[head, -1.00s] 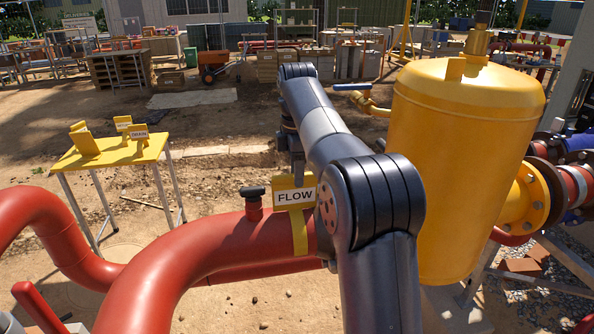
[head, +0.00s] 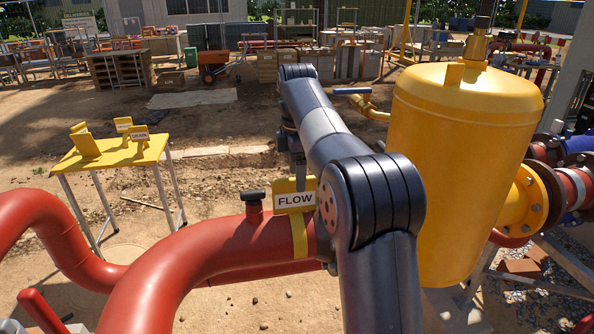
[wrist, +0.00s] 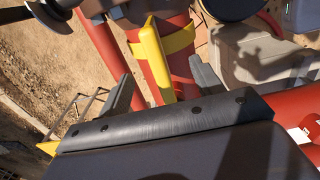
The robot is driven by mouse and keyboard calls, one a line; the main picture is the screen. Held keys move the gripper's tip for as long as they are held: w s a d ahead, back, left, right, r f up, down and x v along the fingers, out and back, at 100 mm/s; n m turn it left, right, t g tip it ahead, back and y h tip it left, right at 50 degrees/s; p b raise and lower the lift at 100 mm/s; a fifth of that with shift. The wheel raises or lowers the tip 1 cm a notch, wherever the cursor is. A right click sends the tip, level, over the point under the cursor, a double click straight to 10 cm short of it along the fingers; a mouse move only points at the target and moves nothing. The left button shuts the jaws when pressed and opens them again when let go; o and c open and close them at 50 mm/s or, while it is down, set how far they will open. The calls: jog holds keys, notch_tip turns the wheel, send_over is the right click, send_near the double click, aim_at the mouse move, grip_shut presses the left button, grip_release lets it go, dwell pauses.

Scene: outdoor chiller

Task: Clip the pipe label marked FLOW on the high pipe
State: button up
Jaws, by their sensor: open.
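The FLOW label (head: 294,201) is a yellow plate with white lettering panel. Its yellow clip band lies against the red high pipe (head: 190,262), just right of a black-capped stub. In the wrist view the label (wrist: 153,65) shows edge-on, with its band across the red pipe (wrist: 181,70). My gripper (wrist: 162,88) is open, with one grey finger on each side of the label plate and gaps visible on both sides. In the head view my arm hides part of the gripper and the pipe to the right of the label.
A yellow table (head: 112,156) at left holds other yellow labels, one reading DRAIN (head: 140,136). A large yellow tank (head: 462,170) stands close to the right of my arm. A black-capped stub (head: 253,207) rises from the pipe beside the label. Open dirt lies behind.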

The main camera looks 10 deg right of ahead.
notch_tip(320, 180, up, 4)
jog(key=p, duration=0.4)
jog(key=shift+r, duration=1.05)
jog(key=shift+f, duration=0.1)
